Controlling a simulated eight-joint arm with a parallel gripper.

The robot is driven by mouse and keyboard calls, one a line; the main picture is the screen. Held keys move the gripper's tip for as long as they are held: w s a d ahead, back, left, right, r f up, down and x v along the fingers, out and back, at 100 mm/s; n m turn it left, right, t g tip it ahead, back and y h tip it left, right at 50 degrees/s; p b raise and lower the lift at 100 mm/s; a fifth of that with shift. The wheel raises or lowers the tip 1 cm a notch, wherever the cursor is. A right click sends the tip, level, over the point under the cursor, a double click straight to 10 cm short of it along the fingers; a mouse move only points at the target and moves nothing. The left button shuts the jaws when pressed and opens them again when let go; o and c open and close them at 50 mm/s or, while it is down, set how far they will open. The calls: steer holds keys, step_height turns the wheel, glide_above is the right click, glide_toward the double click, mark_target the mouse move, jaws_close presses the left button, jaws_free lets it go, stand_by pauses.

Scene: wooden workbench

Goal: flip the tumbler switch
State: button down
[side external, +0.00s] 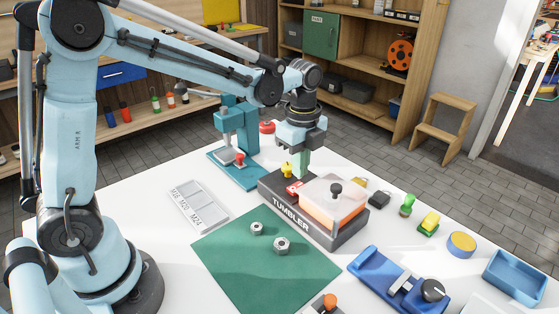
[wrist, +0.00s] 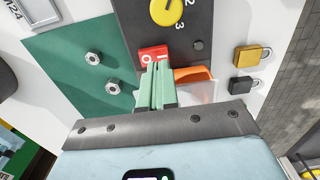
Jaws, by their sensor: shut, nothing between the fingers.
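The tumbler (side external: 316,233) is a dark box labelled TUMBLER on the white table, with an orange drum under a clear cover (side external: 333,197). Its red rocker switch (side external: 294,187) sits on the top, between the yellow dial and the cover; in the wrist view the switch (wrist: 152,53) shows white marks on its face. My gripper (side external: 303,170) points down over the tumbler, close to the switch. In the wrist view its pale green fingers (wrist: 155,77) are together and empty, with their tips at the switch's near edge. Whether they touch it I cannot tell.
The yellow dial (wrist: 167,10) stands on the tumbler beyond the switch. A green mat (side external: 260,262) with two nuts lies beside it. Padlocks (wrist: 250,57) are on the other side. A teal press (side external: 236,140) stands behind, and a blue fixture (side external: 385,280) in front.

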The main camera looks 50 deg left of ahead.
mark_target(296, 187)
steer(key=shift+f, duration=1.35)
steer(key=shift+w+f, duration=0.35)
steer(key=shift+f, duration=0.2)
steer(key=shift+s, duration=0.1)
steer(key=shift+s+r, duration=0.15)
steer(key=shift+s, duration=0.65)
steer(key=shift+r, duration=0.15)
step_height(296, 187, up, 14)
steer(key=w, duration=0.1)
steer(key=shift+r, duration=0.2)
steer(key=shift+s, duration=0.1)
